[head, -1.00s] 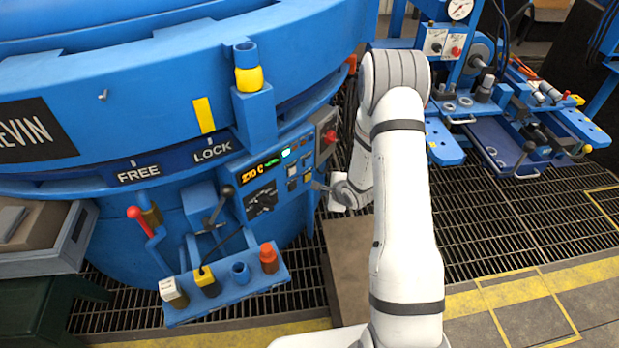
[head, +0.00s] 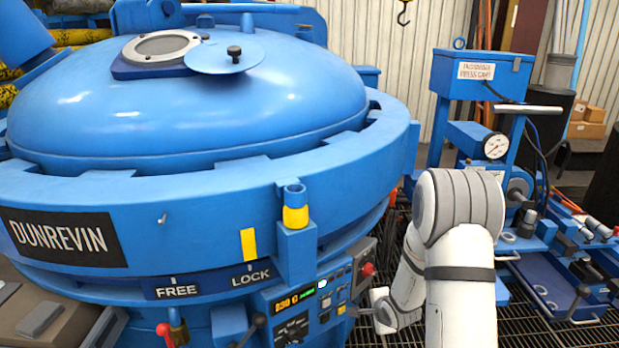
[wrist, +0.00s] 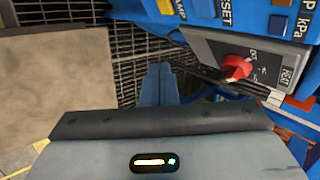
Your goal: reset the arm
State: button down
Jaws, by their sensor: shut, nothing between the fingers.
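My white arm reaches down beside the blue furnace. My gripper (head: 364,312) is beside the right edge of the furnace's control panel (head: 305,308), small and partly unclear in the head view. In the wrist view its two blue fingers (wrist: 158,84) are together, with nothing between them. A red knob (wrist: 237,68) on a grey switch plate lies to the right of the fingers, apart from them. The red knob also shows in the head view (head: 368,269), above the gripper.
The domed furnace lid (head: 180,100) fills the left. A blue press cart (head: 482,75) with a gauge (head: 496,146) stands at the right. Dark floor grating (wrist: 135,55) and a flat brownish plate (wrist: 55,85) lie below the gripper. A crane hook (head: 403,14) hangs at the back.

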jog(key=s+d+r+n+g+h+p, duration=0.15)
jog(key=s+r+n, duration=0.25)
jog(key=r, duration=0.8)
jog(key=s+a+r+n+g+p, duration=0.2)
jog(key=s+r+n+p, duration=0.2)
jog(key=s+r, duration=0.7)
jog(key=s+a+r+n+g+p, duration=0.1)
jog(key=s+a+r+n+p, duration=0.1)
jog(key=s+r+n, duration=0.6)
jog(key=s+r+p, duration=0.1)
jog(key=s+r, duration=0.3)
jog(key=s, duration=0.2)
jog(key=shift+s+a+r+g+p, duration=0.2)
jog(key=shift+a+r+g+p, duration=0.05)
jog(key=shift+g+p, duration=0.1)
